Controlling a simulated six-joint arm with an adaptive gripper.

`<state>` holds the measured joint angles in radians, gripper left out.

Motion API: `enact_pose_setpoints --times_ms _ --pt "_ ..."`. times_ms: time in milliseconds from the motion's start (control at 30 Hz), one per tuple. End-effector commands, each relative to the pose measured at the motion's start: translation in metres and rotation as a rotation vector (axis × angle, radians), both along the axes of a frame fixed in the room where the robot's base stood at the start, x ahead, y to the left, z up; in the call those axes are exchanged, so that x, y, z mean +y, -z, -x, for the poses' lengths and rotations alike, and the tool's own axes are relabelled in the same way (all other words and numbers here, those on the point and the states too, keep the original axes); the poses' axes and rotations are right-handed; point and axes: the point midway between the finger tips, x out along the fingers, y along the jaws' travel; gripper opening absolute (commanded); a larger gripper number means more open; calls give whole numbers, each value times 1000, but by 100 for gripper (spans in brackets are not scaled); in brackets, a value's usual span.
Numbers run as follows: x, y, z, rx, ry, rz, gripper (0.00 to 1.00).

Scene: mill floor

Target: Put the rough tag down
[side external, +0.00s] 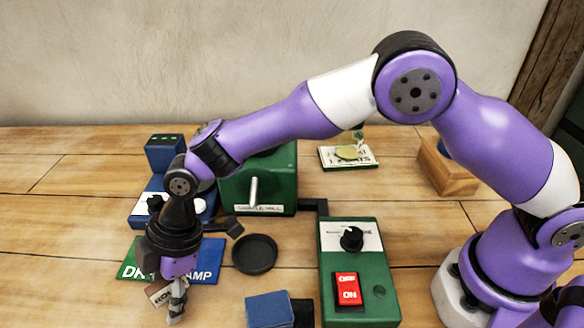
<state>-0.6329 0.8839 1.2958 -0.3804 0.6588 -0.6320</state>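The rough tag (157,293) is a small brown piece with partly visible lettering that starts "RO". It sits tilted at the fingers of my gripper (175,304), which points down at the front left. The fingers look closed on the tag's right side, and part of the tag is hidden behind them. The tag is at the front edge of a mat with a green half marked "DR…" (130,271) and a blue half ending in "AMP" (212,262). I cannot tell whether the tag touches the table.
A black round dish (255,254) lies right of the mat. A green sample mill (262,185), a blue device (165,152) and a green switch box (362,290) stand around. A blue block (269,310) is at the front. A wooden block (446,172) is at back right.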

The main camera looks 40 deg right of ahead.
Motion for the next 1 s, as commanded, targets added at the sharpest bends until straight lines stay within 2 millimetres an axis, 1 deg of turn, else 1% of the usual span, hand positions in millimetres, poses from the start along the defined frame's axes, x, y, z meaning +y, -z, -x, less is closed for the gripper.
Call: enact_pose_setpoints --times_ms 267,367,467,700,800,900,1000 --pt "0 0 0 0 0 0 60" --pt "-1 -5 0 -1 1 0 60" --pt "-6 -19 -1 -3 3 -2 60" --pt "-28 -70 1 -5 2 -3 60" --pt "-36 -89 2 -3 2 -1 60" --pt "-42 -102 2 -1 3 -2 60" --pt "-46 -112 3 -1 6 0 60"
